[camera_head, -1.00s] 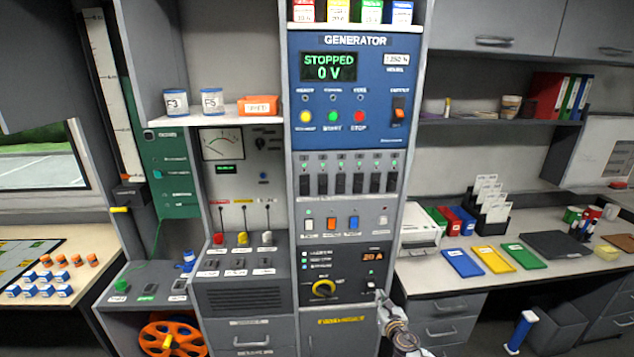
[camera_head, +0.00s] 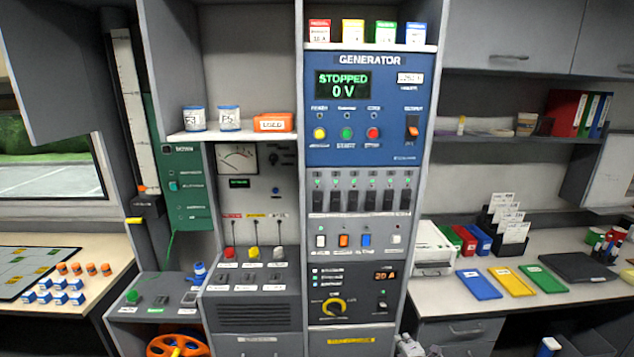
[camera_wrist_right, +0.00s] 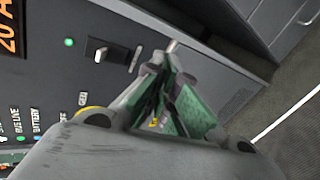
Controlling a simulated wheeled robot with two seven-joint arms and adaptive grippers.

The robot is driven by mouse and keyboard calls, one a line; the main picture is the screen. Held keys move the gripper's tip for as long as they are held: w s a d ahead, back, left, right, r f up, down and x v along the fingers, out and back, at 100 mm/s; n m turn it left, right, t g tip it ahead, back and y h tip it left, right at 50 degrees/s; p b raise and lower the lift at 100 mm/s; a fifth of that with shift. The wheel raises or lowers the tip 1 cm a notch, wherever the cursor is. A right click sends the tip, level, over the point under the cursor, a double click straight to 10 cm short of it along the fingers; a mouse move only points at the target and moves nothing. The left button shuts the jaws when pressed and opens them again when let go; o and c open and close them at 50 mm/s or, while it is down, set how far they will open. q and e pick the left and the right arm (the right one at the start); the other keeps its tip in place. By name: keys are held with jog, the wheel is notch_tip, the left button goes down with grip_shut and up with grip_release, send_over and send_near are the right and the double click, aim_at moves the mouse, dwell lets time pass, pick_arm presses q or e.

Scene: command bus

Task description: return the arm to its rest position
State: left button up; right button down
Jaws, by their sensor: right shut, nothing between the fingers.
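My right gripper (camera_wrist_right: 166,70) is shut and empty in the right wrist view, its fingertips close in front of the lower generator panel's edge. In the head view only a small grey part of my right arm (camera_head: 410,346) shows at the bottom edge, just right of the generator cabinet. My left gripper and arm are not in view. The generator (camera_head: 362,110) display reads STOPPED, 0 V.
A counter with blue, yellow and green trays (camera_head: 512,281) is at right, above drawers (camera_head: 462,331). A printer-like white box (camera_head: 433,250) stands beside the cabinet. An orange wheel (camera_head: 177,346) is at lower left. Dark floor (camera_wrist_right: 285,85) is open beside the cabinet.

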jog(key=s+d+f+m+g+h, duration=0.1)
jog(key=s+d+f+m+g, duration=0.2)
jog(key=s+f+m, duration=0.65)
jog(key=s+d+f+m+g, duration=0.25)
jog(key=s+f+m, duration=0.25)
jog(key=s+f, duration=0.95)
pick_arm(q)
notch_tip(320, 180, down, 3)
jog(key=b, duration=0.2)
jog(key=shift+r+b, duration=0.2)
jog(key=shift+b, duration=0.1)
pick_arm(e)
jog(key=s+a+f+m+g, duration=0.1)
jog(key=s+f, duration=0.4)
jog(key=s, duration=0.8)
jog(key=s+a+f+m+g, duration=0.1)
jog(key=s+a+f+g, duration=0.2)
jog(key=s, duration=1)
jog(key=s+a+f+m+g+y, duration=0.1)
jog(key=s+a+f+g, duration=0.1)
jog(key=s+a+f, duration=0.3)
jog(key=s+f, duration=0.4)
jog(key=s, duration=0.3)
jog(key=shift+s+a+g, duration=0.15)
jog(key=shift+s+g, duration=0.2)
jog(key=shift+s, duration=0.05)
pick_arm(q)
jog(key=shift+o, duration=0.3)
